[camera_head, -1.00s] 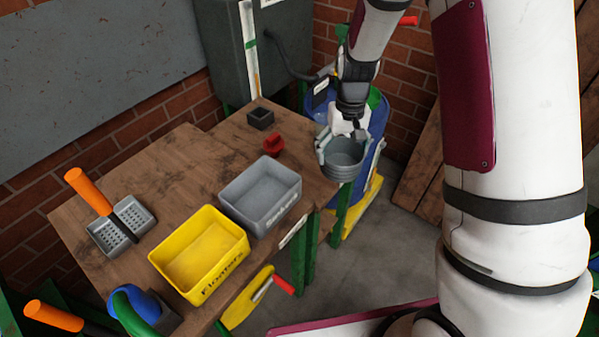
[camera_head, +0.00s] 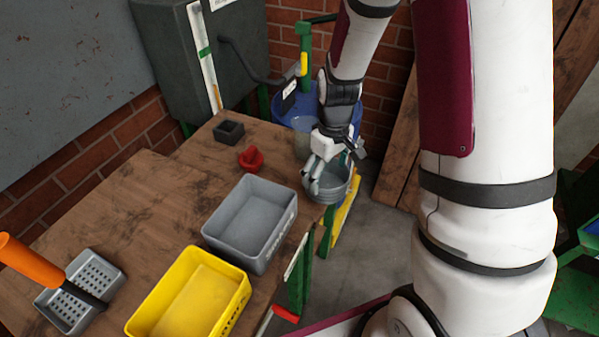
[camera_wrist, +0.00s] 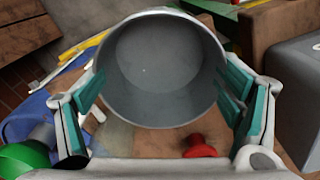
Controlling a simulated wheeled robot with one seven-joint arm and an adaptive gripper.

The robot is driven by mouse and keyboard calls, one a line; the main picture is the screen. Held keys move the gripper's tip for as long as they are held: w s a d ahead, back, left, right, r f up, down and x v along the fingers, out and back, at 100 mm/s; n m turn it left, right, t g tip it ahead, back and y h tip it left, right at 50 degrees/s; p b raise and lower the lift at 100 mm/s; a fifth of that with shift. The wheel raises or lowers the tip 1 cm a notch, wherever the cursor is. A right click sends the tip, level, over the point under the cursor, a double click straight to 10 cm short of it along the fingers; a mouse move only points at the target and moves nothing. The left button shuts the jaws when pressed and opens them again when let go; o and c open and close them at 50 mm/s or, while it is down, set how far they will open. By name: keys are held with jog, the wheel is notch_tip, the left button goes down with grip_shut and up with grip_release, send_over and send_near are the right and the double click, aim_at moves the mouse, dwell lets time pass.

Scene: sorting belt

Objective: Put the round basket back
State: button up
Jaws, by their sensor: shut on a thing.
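The round grey basket (camera_head: 330,186) is held near the right end of the wooden table, partly past its edge. My gripper (camera_head: 322,172) is shut on it from above. In the wrist view the round basket (camera_wrist: 160,70) fills the middle, with my teal-padded fingers on both sides of its wall. I look into its open mouth and it is empty. The head view does not show clearly whether its base touches the table.
A grey rectangular bin (camera_head: 251,222), a yellow bin (camera_head: 190,298), a red knobbed piece (camera_head: 251,158) and a small dark square box (camera_head: 229,131) stand on the table (camera_head: 130,205). A blue barrel (camera_head: 296,103) stands behind the basket. A perforated tray (camera_head: 80,292) lies at left.

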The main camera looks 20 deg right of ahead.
jog(key=w+a, duration=0.1)
jog(key=w, duration=0.1)
jog(key=w+a, duration=0.2)
jog(key=w+a+f, duration=0.1)
jog(key=w+a, duration=0.1)
jog(key=shift+w, duration=0.1)
jog(key=shift+f, duration=1.65)
jog(key=shift+f, duration=0.15)
jog(key=o, duration=1.4)
